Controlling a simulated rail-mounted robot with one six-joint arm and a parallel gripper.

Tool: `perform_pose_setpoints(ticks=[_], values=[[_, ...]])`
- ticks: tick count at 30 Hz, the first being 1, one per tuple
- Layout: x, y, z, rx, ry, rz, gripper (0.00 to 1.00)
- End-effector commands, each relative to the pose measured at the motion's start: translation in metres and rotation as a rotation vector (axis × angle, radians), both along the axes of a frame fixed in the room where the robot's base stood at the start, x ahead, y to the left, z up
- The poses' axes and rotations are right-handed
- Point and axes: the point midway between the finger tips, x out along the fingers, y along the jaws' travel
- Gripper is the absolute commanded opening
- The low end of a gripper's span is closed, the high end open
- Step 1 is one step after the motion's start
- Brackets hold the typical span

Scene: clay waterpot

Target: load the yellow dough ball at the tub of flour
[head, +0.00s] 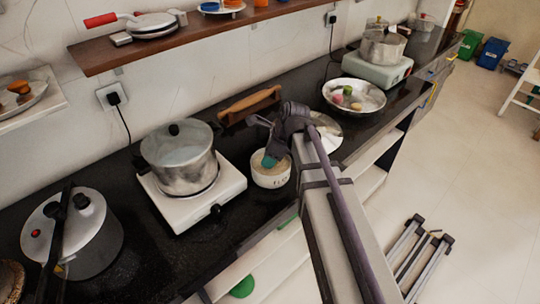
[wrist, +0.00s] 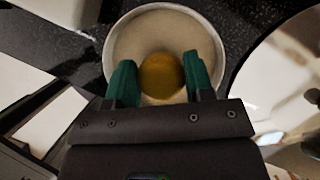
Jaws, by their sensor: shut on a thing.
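The yellow dough ball (wrist: 161,74) sits between the green fingertips of my gripper (wrist: 160,85) in the wrist view. My gripper is shut on it. Around and below them is the round white tub of flour (wrist: 110,45), with pale flour (wrist: 135,30) inside. I cannot tell whether the ball touches the flour. In the head view my gripper (head: 268,160) reaches down into the tub of flour (head: 270,180) on the dark counter; the ball is hidden there.
A lidded pot (head: 180,160) on a white hot plate (head: 225,190) stands just left of the tub. A metal bowl with several coloured balls (head: 375,108) is to the right, and a wooden rack (head: 250,105) is behind. A round plate (head: 326,133) lies close right of my gripper.

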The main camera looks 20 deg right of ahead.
Motion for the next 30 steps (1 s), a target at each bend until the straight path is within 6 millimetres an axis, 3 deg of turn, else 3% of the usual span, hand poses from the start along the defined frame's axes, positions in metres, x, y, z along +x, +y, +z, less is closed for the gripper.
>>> perform_pose_setpoints(ticks=[30], values=[[0.0, 0.0, -0.01, 0.0, 0.0, 0.0, 0.29]])
